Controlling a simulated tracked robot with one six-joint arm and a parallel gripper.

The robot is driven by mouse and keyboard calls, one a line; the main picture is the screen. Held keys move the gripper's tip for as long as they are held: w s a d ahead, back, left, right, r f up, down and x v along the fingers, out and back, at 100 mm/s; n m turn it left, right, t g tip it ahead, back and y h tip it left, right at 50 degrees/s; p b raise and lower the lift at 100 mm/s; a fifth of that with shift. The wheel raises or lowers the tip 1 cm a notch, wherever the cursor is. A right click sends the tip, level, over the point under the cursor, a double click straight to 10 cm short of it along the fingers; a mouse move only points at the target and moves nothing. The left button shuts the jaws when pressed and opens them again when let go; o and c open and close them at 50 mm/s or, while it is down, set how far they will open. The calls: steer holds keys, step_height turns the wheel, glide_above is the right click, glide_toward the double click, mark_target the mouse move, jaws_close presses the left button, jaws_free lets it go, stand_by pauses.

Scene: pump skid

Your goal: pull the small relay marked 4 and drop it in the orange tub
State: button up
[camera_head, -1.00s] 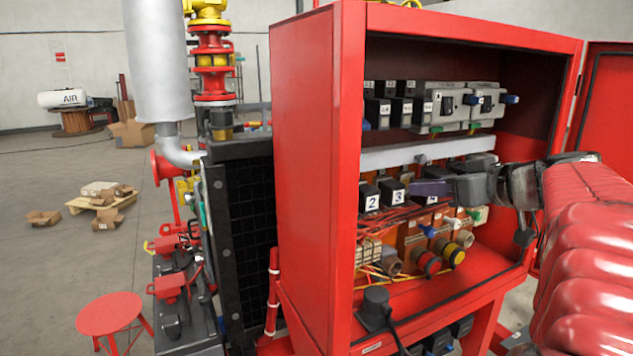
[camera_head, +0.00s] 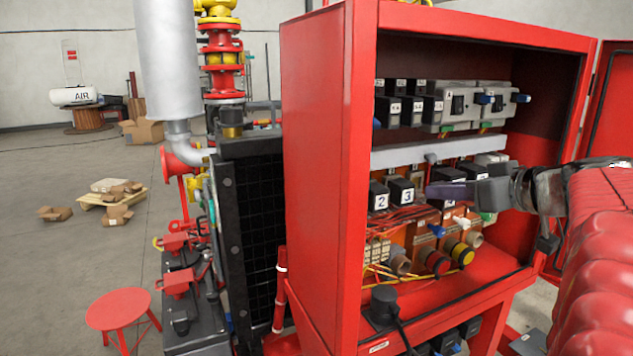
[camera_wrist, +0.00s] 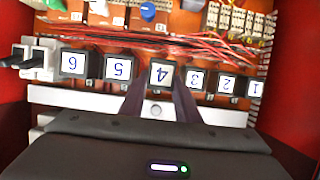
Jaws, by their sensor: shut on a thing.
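The small relay marked 4 (camera_wrist: 161,74) is in the middle of the relay row in the wrist view, where the labels appear upside down. My gripper (camera_wrist: 160,96) has its dark fingers on either side of this relay and is shut on it. The relay still sits in line with its neighbours. In the head view my gripper (camera_head: 440,189) reaches into the red cabinet from the right, just right of relay 3, and mostly hides relay 4. I see no orange tub in either view.
Relay 3 (camera_wrist: 195,79) and relay 5 (camera_wrist: 119,69) stand close on both sides. Red wires (camera_wrist: 200,45) run just beyond the row. The red cabinet wall (camera_head: 325,180) bounds the left. A red stool (camera_head: 118,308) stands on the floor at left.

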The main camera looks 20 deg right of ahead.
steer(key=shift+s, duration=0.25)
steer(key=shift+s, duration=0.35)
steer(key=shift+s, duration=0.15)
steer(key=shift+w, duration=1.35)
